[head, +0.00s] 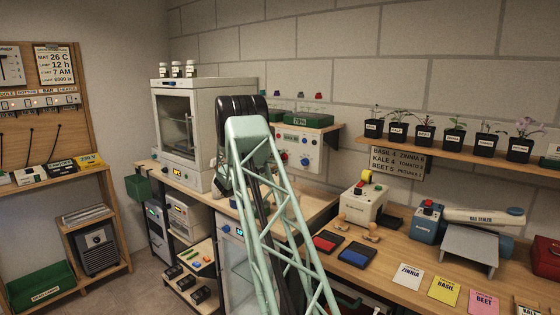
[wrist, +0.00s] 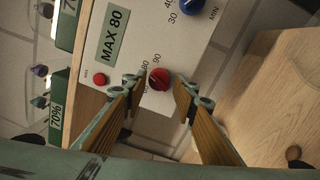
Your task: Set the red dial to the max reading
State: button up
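The red dial (wrist: 159,79) is on a white control panel (wrist: 142,40), which appears rotated in the wrist view. The printed numbers 80 and 90 show beside the dial. A green MAX 80 label (wrist: 114,36) is on the same panel. My gripper (wrist: 162,88) is open, with one fingertip on each side of the dial. I see gaps there, but cannot tell how far the tips are from the panel. In the head view, the panel (head: 315,141) stands behind my arm, with the red dial (head: 283,157) at its left; my gripper is hidden there.
A small red button (wrist: 100,79) and a blue dial (wrist: 190,5) marked MIN share the panel. A green 70% block (wrist: 56,118) is at the left of the wrist view. A white cabinet (head: 190,125) stands left of my arm. Seed packets and machines occupy the right bench.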

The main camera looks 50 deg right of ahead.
jog(key=shift+o, duration=0.9)
jog(key=shift+a, duration=0.1)
jog(key=a, duration=1.1)
jog(key=shift+w+a+f, duration=0.3)
jog(key=shift+a, duration=0.1)
jog(key=s+a+r+m+g+y, duration=0.1)
jog(key=s+a+r+y, duration=0.1)
jog(key=s+a+r, duration=0.5)
jog(key=s+a+r+m+y, duration=0.1)
jog(key=s+a+r+y, duration=0.15)
jog(key=s+a, duration=0.6)
jog(key=s+a+r+m+g+y, duration=0.1)
jog(key=s+a+r+y, duration=0.25)
jog(key=a, duration=0.85)
jog(key=s+a+f+t+y, duration=0.1)
jog(key=s+a+t+y, duration=0.1)
jog(key=s+a, duration=0.8)
jog(key=s+a+f+t+y, duration=0.1)
jog(key=s+a+y, duration=0.4)
jog(key=a, duration=1.6)
jog(key=s+a+f+t+y, duration=0.1)
jog(key=s+a+t+y, duration=0.2)
jog(key=s+a, duration=1.2)
jog(key=shift+s+a+f+n+t+y, duration=0.2)
jog(key=shift+a+n+t+y, duration=0.1)
jog(key=shift+n, duration=0.1)
